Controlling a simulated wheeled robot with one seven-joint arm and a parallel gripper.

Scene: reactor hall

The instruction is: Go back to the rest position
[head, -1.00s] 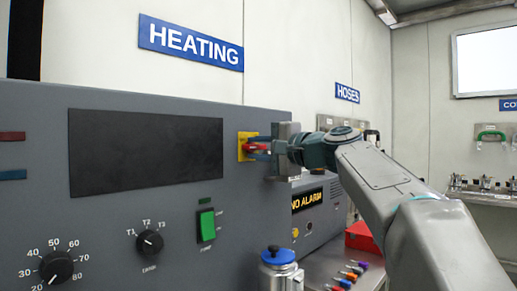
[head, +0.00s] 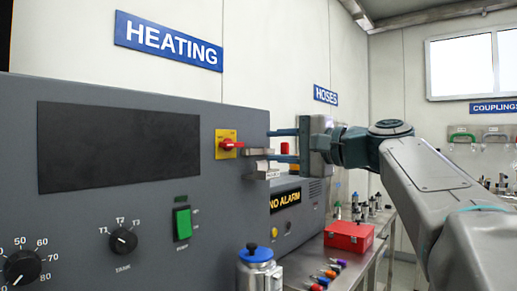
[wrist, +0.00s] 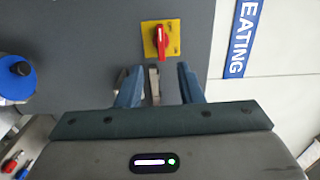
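My gripper (head: 283,145) is to the right of the grey heating panel (head: 80,225), level with its red rotary switch. Its two blue-grey fingers are apart with nothing between them, and they point toward the panel. The red switch (head: 232,144) on its yellow plate (head: 222,152) is clear of the fingers. In the wrist view the fingers (wrist: 156,86) are spread, and the red switch (wrist: 160,42) lies beyond their tips with a gap. A grey metal bracket (wrist: 153,84) shows between and below the fingers.
A jar with a blue lid (head: 257,254) stands in front of the panel. A red box (head: 349,236) and several small coloured connectors (head: 326,273) lie on the metal bench to the right. A NO ALARM unit (head: 286,200) stands behind. Open air lies around my gripper.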

